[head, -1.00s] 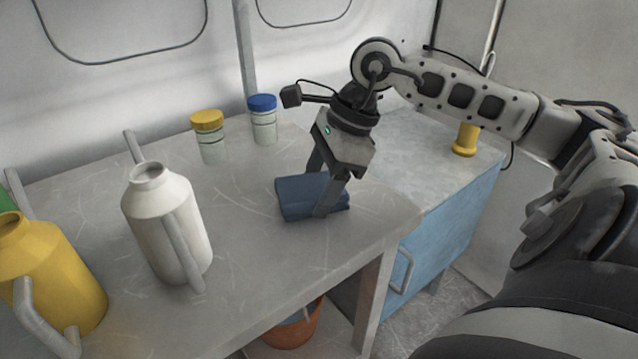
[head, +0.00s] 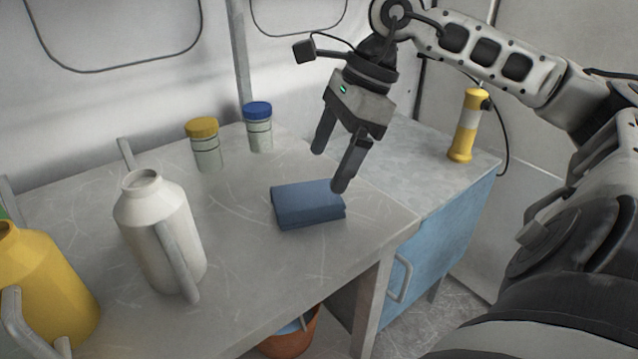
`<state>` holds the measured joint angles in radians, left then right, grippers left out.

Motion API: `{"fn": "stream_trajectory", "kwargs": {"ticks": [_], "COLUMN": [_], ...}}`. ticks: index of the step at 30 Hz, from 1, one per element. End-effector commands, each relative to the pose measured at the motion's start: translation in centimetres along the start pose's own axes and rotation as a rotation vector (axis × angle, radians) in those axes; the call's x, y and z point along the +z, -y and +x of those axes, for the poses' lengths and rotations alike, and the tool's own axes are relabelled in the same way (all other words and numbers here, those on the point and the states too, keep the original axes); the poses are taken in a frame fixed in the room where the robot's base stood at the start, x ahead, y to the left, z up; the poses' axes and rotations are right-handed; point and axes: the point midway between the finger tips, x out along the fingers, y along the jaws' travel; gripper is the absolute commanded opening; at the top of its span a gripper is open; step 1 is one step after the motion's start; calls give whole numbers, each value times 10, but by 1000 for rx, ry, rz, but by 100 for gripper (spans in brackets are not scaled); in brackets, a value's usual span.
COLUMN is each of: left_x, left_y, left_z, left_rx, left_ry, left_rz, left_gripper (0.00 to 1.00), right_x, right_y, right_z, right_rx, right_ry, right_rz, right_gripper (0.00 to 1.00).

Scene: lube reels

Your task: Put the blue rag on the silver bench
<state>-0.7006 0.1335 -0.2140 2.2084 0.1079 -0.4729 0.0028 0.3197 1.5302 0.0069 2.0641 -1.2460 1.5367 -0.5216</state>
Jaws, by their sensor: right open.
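The blue rag (head: 308,207) is a folded, flat bundle. It lies on the grey, scratched bench top (head: 235,240), near its right end, and nothing holds it. My right gripper (head: 329,171) is open and empty, above the rag and a little behind it, with its fingers pointing down. The fingers look apart from the rag. My left gripper is not in view.
A white jug (head: 150,230) and a yellow jug (head: 45,285) stand at the left. Jars with yellow (head: 203,128) and blue (head: 258,110) lids stand behind. A blue cabinet (head: 445,240) adjoins at right, bearing a yellow-and-white cylinder (head: 467,125). An orange bucket (head: 288,340) is below.

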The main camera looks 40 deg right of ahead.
Motion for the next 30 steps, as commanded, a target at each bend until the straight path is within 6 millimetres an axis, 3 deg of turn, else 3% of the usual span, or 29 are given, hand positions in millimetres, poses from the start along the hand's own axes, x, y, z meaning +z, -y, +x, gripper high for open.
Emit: {"fn": "stream_trajectory", "kwargs": {"ticks": [4, 9, 30], "left_x": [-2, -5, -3], "left_y": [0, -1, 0], "left_z": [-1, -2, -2], "left_rx": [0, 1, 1], "left_ry": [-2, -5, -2], "left_rz": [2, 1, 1], "left_gripper": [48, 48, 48], "right_x": [0, 0, 0], "right_y": [0, 0, 0], "right_z": [-30, -49, -52], "right_rx": [-2, 0, 1], "right_ry": [0, 0, 1], "right_rz": [1, 1, 0], "right_gripper": [81, 81, 81]}}
